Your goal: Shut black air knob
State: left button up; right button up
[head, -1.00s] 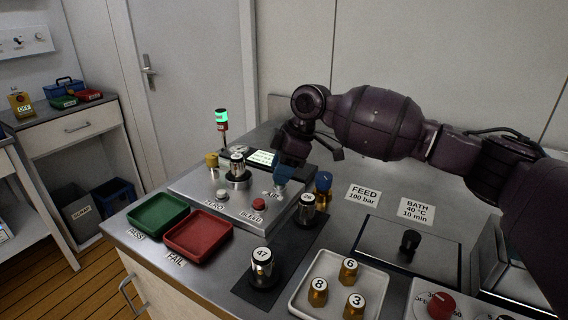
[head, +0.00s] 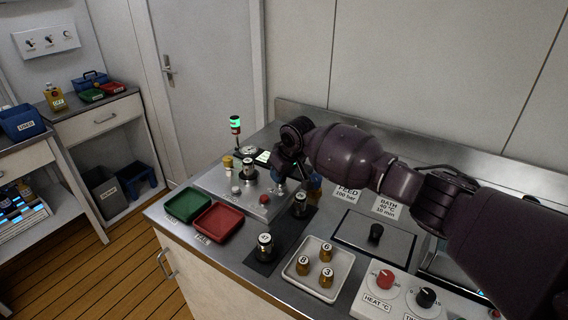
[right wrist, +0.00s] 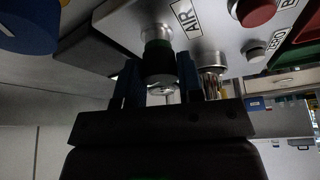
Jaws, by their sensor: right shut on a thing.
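The black air knob (right wrist: 159,62) shows in the right wrist view with a green band, on a silver stem next to the AIR label (right wrist: 186,17). My right gripper (right wrist: 158,80) is shut on it, with one blue finger on each side. In the head view my right gripper (head: 281,175) is low over the right part of the sloped metal panel (head: 216,184) and hides the knob. I cannot tell there which way the knob is turned. My left gripper is not in view.
A red button (head: 264,199) sits close to the gripper on the panel. A numbered black-and-silver cylinder (head: 300,204) and a blue-capped part (head: 314,182) stand just right of it. A green tray (head: 188,206) and a red tray (head: 217,221) lie in front of the panel.

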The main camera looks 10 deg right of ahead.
jog(key=m+p, duration=0.2)
jog(key=m+h+p, duration=0.1)
jog(key=m+p, duration=0.1)
jog(key=shift+s+a+r+p, duration=0.1)
jog(key=shift+a+p, duration=0.05)
jog(key=shift+p, duration=0.15)
jog(key=shift+m+h+p, duration=0.4)
jog(key=shift+p, duration=0.1)
jog(key=shift+m, duration=0.3)
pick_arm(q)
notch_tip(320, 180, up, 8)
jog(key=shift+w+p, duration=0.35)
pick_arm(e)
jog(key=o, duration=0.9)
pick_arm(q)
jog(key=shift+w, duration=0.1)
